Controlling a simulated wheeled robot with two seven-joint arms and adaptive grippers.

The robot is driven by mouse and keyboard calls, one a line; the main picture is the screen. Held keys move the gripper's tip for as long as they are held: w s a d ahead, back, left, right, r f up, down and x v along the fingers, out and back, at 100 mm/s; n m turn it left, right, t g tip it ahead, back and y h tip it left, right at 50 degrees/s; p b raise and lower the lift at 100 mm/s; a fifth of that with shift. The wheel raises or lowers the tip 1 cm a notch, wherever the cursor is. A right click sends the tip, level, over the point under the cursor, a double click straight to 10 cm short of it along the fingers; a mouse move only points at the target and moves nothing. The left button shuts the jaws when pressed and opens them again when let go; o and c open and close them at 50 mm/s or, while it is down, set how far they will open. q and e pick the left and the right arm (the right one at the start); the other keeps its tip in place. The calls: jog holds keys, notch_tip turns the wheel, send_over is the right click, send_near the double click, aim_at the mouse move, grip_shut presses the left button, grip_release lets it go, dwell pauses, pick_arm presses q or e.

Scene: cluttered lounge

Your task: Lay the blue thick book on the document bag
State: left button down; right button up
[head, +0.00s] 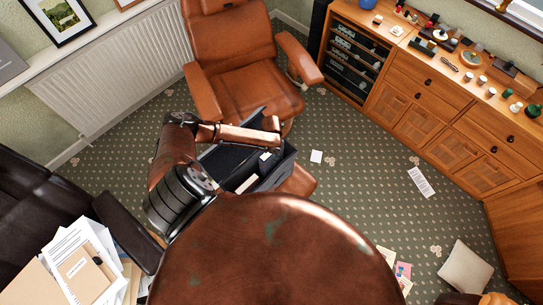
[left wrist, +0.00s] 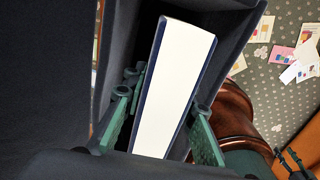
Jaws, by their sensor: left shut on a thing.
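The blue thick book (left wrist: 178,85) is upright in the left wrist view, its white page edges facing the camera between dark blue covers. My left gripper (left wrist: 162,102) has a green finger on each side of it and is shut on it. Dark grey felt-like walls stand on both sides of the book. In the head view, a dark open bag (head: 285,172), apparently the document bag, stands on the floor under my left arm. White edges show inside it, and my arm hides part of it. A dark jointed shape, perhaps my right gripper (left wrist: 287,158), shows at the lower right.
A brown leather armchair (head: 235,70) stands right behind the bag. A wooden cabinet (head: 440,95) with small items lines the right wall. A dark sofa (head: 40,190) with papers (head: 85,262) is at left.

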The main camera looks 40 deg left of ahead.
pick_arm(q)
jog(key=shift+f, duration=0.1)
jog(key=shift+f+b, duration=2.4)
jog(key=shift+f, duration=0.85)
jog(key=shift+f+b, duration=1.85)
jog(key=shift+f, duration=0.75)
jog(key=c, duration=1.5)
grip_release()
jog(key=shift+s, duration=0.1)
notch_tip(320, 180, up, 12)
